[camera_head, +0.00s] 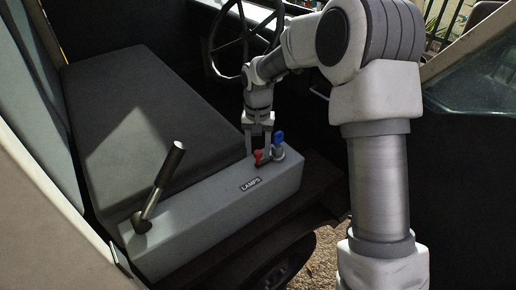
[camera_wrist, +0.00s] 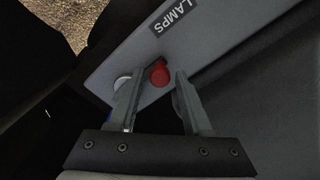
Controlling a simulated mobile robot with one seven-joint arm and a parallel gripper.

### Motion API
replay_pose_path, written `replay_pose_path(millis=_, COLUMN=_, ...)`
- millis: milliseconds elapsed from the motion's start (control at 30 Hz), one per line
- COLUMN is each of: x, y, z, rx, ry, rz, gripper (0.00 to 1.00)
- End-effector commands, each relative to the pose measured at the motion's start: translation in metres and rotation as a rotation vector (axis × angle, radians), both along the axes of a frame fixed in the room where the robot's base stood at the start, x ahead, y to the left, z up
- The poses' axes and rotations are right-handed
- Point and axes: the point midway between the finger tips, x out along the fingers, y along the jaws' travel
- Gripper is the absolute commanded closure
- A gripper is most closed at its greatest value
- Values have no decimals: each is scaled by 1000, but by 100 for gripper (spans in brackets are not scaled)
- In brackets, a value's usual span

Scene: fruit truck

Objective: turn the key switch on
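Two controls stand at the right end of the grey console (camera_head: 212,212). One is a small red knob (camera_head: 258,157). The other is a blue handle (camera_head: 279,138) on a round pale base, just to its right; I cannot tell for sure which is the key switch. My gripper (camera_head: 257,151) points down over the red knob. In the wrist view my gripper (camera_wrist: 158,76) is open, and the red knob (camera_wrist: 159,73) shows between its fingertips. Contact cannot be made out.
A "LAMPS" label (camera_head: 250,184) is on the console, in front of the red knob. A lever with a dark grip (camera_head: 160,182) rises at the console's left end. A dark seat (camera_head: 150,115) lies behind, and a steering wheel (camera_head: 243,42) stands beyond my gripper.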

Motion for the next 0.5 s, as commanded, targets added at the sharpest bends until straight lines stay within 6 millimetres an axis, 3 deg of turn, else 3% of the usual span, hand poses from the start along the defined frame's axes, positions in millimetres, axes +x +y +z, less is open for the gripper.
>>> replay_pose_path(millis=33, x=0, y=0, z=0, rx=0, ry=0, rz=0, gripper=62)
replay_pose_path(millis=233, x=0, y=0, z=0, rx=0, ry=0, rz=0, gripper=98)
replay_pose_path(millis=500, x=0, y=0, z=0, rx=0, ry=0, rz=0, gripper=100)
